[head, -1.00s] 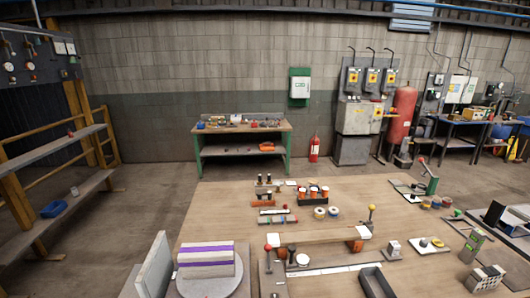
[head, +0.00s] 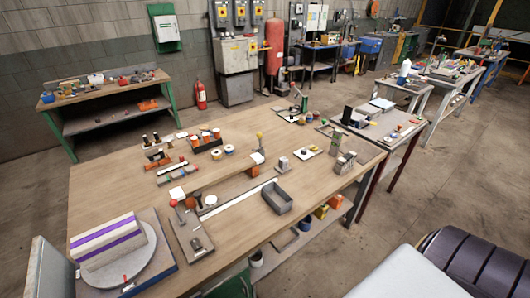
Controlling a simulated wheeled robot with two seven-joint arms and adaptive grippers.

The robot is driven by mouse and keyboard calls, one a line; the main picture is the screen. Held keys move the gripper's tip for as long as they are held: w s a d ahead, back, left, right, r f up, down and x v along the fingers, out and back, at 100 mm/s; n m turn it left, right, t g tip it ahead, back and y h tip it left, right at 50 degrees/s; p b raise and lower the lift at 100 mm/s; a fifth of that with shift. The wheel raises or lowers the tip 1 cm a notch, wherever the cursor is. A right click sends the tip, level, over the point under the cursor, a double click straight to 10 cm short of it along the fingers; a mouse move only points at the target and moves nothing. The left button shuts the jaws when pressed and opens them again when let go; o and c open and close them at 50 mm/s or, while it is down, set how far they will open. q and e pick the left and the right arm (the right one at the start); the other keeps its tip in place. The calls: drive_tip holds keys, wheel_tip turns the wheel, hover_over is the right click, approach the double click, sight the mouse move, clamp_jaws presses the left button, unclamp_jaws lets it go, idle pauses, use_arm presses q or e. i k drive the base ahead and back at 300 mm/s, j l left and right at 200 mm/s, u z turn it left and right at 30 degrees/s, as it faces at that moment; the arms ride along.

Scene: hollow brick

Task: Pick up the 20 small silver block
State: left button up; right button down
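A small silver-grey block (head: 283,164) stands upright on the wooden workbench (head: 120,190), right of the middle. A larger grey block with dark openings (head: 345,162) stands near the bench's right edge. No number can be read on either block, so I cannot tell which one is the "20" block. Neither of my grippers is in view.
A grey open tray (head: 277,198) lies in front of the small block. A white block with purple stripes (head: 107,240) rests on a round plate at the front left. A second bench (head: 395,138) adjoins at the right. Floor (head: 440,195) is open beyond it.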

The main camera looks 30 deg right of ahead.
sight(283, 161)
drive_tip(key=k+l+z, duration=0.2)
drive_tip(key=l, duration=0.6)
drive_tip(key=i+l+z, duration=0.1)
drive_tip(key=l+z, duration=0.15)
drive_tip(key=l, duration=0.55)
drive_tip(key=l+z, duration=0.2)
drive_tip(key=l, duration=0.65)
drive_tip(key=i+l+z, duration=0.25)
drive_tip(key=l, duration=0.55)
drive_tip(key=k, duration=0.1)
